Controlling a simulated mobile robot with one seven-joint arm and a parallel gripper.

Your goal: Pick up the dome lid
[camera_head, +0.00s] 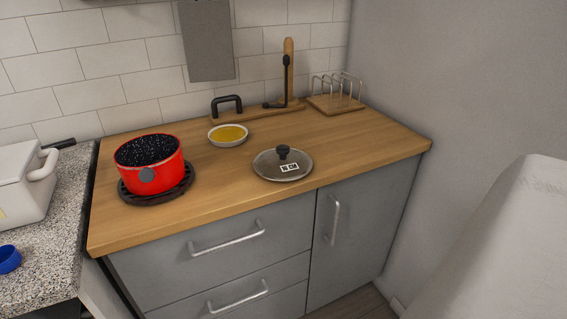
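The dome lid (268,165) is a round, see-through grey lid with a dark knob on top and a small white label reading what looks like "16 CM". It lies flat, knob up, on the wooden countertop (350,140), close to the front edge. Nothing covers it. My gripper is not in view.
A red pot (163,172) with a speckled dark inside stands on a dark trivet (128,195) to the left. A white bowl (228,142) of yellow contents sits behind the lid. A toast rack (336,104) stands at the back right. Grey cabinets with bar handles are below; the counter's right part is clear.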

